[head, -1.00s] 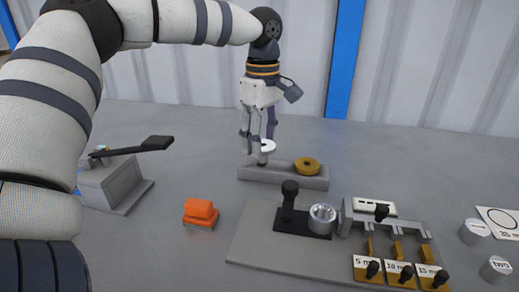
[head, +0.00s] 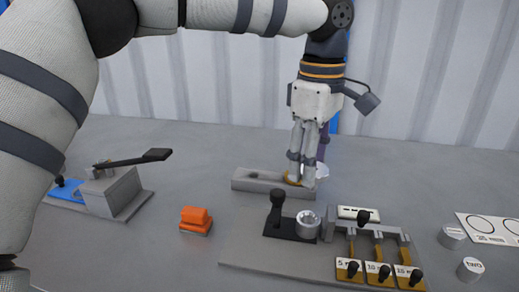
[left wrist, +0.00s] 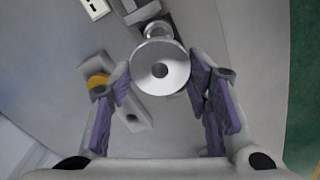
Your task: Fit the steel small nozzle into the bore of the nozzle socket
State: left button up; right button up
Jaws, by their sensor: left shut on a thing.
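The steel small nozzle (left wrist: 160,68), a pale flanged disc with a dark central hole, is between the fingertips of my left gripper (left wrist: 160,82) in the left wrist view. In the head view, my left gripper (head: 309,176) is shut on the nozzle (head: 322,171) and mostly hides it, above the right end of a grey block. The nozzle socket appears to be the silver ring-topped cylinder (head: 307,222) on a black base, nearer the camera. It shows partly behind the nozzle in the left wrist view (left wrist: 158,29). My right gripper is out of view.
The grey block (head: 245,184) has an empty recess and a gold ring (head: 292,180). A black-knobbed post (head: 277,205) stands beside the socket. Gold slides with labels (head: 378,272) are at right. An orange block (head: 196,219) and a levered fixture (head: 112,190) are left.

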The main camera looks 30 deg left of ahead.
pick_arm(q)
jog(key=shift+d+f, duration=0.1)
jog(key=shift+d, duration=0.1)
jog(key=shift+w, duration=0.1)
jog(key=shift+f, duration=2.9)
jog(key=shift+f, duration=1.95)
jog(key=o, duration=1.4)
jog(key=shift+o, duration=0.2)
jog(key=shift+r, duration=0.1)
notch_tip(320, 180, up, 12)
jog(key=shift+f, duration=0.1)
